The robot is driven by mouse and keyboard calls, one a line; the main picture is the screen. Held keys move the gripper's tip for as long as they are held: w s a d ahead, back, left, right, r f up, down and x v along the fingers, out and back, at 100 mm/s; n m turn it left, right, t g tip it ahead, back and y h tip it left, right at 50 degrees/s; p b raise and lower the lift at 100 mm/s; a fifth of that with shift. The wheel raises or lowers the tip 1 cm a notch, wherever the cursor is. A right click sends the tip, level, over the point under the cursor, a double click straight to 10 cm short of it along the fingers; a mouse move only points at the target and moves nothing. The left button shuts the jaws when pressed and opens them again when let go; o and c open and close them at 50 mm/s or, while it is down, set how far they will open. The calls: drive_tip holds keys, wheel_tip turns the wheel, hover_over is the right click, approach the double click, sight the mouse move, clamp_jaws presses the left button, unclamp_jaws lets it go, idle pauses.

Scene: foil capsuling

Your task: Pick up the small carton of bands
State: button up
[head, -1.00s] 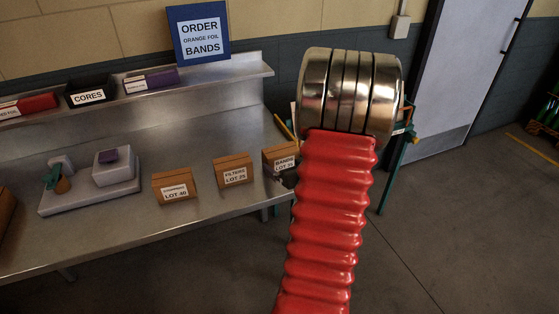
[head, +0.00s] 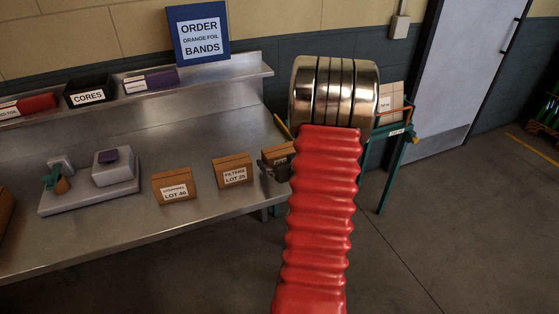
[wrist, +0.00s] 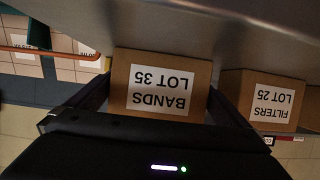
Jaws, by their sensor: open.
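The small brown carton labelled BANDS LOT 35 (wrist: 160,88) appears upside down in the wrist view, between the two dark fingers of my gripper (wrist: 162,100). The fingers are open, one along each side of the carton; I cannot tell whether either touches it. In the head view the bands carton (head: 281,151) stands at the right end of the steel bench, partly hidden by my red arm and by the dark gripper (head: 270,168) at its left.
The FILTERS LOT 25 carton (head: 232,171) stands close beside the bands carton, with a LOT 40 carton (head: 174,186) further left on the bench (head: 120,232). A green cart (head: 398,150) with cartons stands beyond the bench's right end.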

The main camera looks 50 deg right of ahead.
drive_tip(key=c, duration=0.9)
drive_tip(key=shift+r, duration=0.1)
drive_tip(key=shift+r, duration=4.95)
